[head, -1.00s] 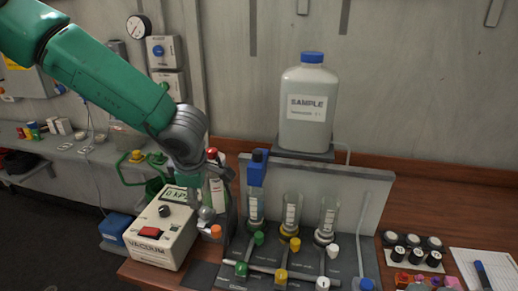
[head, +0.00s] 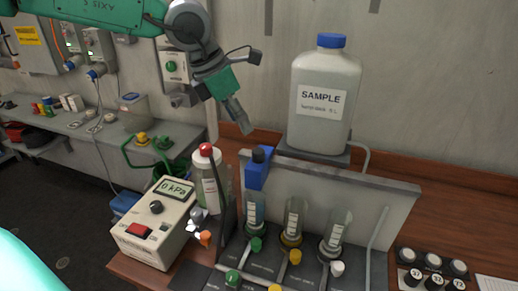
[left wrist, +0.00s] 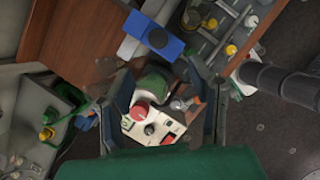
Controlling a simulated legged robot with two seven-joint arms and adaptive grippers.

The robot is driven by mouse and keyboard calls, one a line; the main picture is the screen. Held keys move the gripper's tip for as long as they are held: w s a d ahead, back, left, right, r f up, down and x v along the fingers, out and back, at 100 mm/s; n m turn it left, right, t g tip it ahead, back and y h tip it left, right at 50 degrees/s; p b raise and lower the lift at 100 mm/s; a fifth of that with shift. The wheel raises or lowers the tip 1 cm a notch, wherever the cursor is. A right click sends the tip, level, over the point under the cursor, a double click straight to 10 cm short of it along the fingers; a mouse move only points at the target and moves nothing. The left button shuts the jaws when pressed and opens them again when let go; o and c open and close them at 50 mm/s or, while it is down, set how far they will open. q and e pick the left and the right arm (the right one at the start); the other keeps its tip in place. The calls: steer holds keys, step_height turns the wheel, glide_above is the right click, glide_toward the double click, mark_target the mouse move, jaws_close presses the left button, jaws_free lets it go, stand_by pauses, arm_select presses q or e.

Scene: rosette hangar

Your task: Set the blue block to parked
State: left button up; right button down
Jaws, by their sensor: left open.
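The blue block (head: 257,175), with a black knob on top, sits at the top of the left glass tube (head: 252,212), by the left end of the grey upright panel (head: 375,190). The blue block also shows in the left wrist view (left wrist: 150,38), beyond the fingers. My left gripper (head: 238,118) is open and empty, in the air above and a little left of the block, apart from it. In the left wrist view, its two dark fingers (left wrist: 162,100) are spread either side of the red-capped bottle (left wrist: 142,108). My right gripper is not in view.
The red-capped bottle (head: 212,182) and the vacuum box (head: 155,225), reading 0 kPa, stand left of the block. A large sample bottle (head: 322,105) stands behind the panel. Two more tubes (head: 293,218) and several coloured valve knobs (head: 295,257) are close by.

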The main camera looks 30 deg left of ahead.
mark_target(258, 151)
arm_select(q)
steer(key=x, duration=0.9)
steer(key=shift+w+f, duration=0.2)
steer(key=shift+w, duration=0.15)
steer(key=shift+x, duration=0.75)
steer(key=shift+f, duration=0.2)
steer(key=shift+d, duration=0.1)
jaws_close()
